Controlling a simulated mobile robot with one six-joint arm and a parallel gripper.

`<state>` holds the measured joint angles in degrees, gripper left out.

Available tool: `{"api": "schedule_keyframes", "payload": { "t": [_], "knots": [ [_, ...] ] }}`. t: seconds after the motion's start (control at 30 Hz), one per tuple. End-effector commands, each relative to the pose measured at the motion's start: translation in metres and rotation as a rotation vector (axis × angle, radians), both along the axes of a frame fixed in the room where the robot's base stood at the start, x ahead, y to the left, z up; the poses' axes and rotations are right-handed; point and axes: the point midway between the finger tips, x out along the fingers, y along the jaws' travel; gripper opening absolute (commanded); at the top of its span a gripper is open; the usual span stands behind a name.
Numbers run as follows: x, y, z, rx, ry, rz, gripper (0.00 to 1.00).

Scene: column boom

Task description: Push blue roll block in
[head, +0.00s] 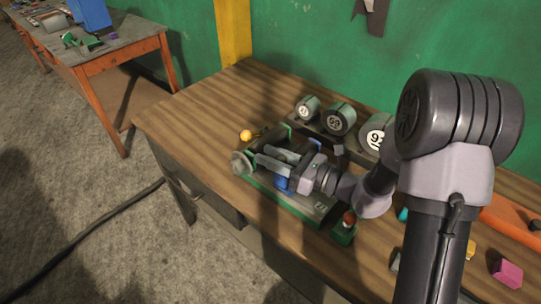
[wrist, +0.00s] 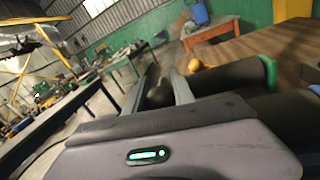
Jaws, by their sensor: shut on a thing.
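The blue block (head: 282,184) shows in the head view as a small blue patch low on the green-framed machine (head: 313,205), partly hidden under my gripper. My gripper (head: 262,155) reaches left over the machine, its fingers lying above and around the block's far side. In the wrist view the two grey fingers (wrist: 158,82) are shut on a dark rounded part (wrist: 158,95) between them. What this part belongs to is not clear. A grey round knob (head: 241,163) sits at the machine's left end, just beyond the fingertips.
Several numbered rolls (head: 340,119) stand along the back of the wooden table (head: 190,110). A red button on a green box (head: 344,228) stands at the front right. The table's left end is clear.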

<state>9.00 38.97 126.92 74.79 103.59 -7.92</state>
Motion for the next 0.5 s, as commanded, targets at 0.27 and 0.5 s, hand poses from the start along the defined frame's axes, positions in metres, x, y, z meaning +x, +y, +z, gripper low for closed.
{"api": "schedule_keyframes", "payload": {
  "t": [0.27,0.5],
  "knots": [
    [0.018,0.025,0.000,-0.001,0.002,0.005,0.00],
    [0.021,0.028,-0.001,-0.001,0.002,0.001,0.00]
  ]
}}
